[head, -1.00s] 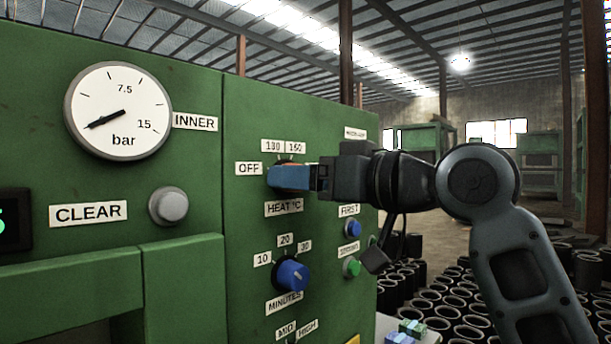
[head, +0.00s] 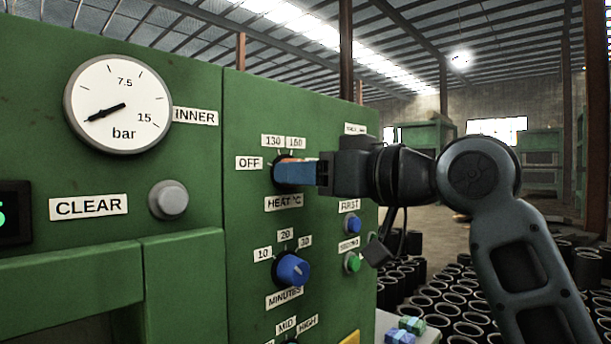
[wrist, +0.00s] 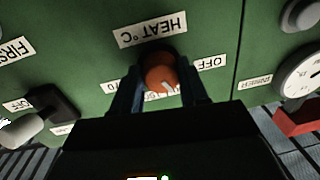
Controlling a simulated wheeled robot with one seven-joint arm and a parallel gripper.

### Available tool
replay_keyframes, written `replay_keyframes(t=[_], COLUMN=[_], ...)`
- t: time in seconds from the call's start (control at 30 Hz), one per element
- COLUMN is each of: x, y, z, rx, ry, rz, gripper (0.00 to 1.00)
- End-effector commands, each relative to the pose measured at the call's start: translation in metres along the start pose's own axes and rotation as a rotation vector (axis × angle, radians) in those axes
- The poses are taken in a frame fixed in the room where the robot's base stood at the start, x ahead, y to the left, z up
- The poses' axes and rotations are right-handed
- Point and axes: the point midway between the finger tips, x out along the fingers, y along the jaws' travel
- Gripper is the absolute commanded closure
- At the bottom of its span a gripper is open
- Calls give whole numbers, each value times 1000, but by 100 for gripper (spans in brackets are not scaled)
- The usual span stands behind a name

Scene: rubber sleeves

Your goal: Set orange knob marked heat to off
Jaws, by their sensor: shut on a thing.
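The orange knob (wrist: 161,72) sits on the green panel under the HEAT °C label (wrist: 153,30) in the wrist view, which shows the panel upside down. Its white mark points down and to the right there, on the side of the OFF label (wrist: 211,63) and the number labels; the exact setting is hard to read. My gripper (wrist: 160,88) is shut on the knob, one finger on each side. In the head view my gripper (head: 284,173) reaches in from the right, and its blue finger hides most of the knob. The OFF label (head: 249,163) is just left of it.
A blue MINUTES knob (head: 292,270) is below my gripper. Blue (head: 352,225) and green (head: 352,262) buttons are at lower right. A grey CLEAR button (head: 169,201) and pressure gauge (head: 118,105) are left. Black rubber sleeves (head: 466,330) stand on the floor at right.

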Motion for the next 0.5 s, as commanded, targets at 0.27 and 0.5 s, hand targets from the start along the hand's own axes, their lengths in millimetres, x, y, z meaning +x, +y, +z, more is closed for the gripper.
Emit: replay_keyframes(t=[0.27, 0.5], x=[0, 0], y=[0, 0], z=[3, 2], rx=[-166, -372], ry=[-13, -30], rz=[1, 2], gripper=[87, 87])
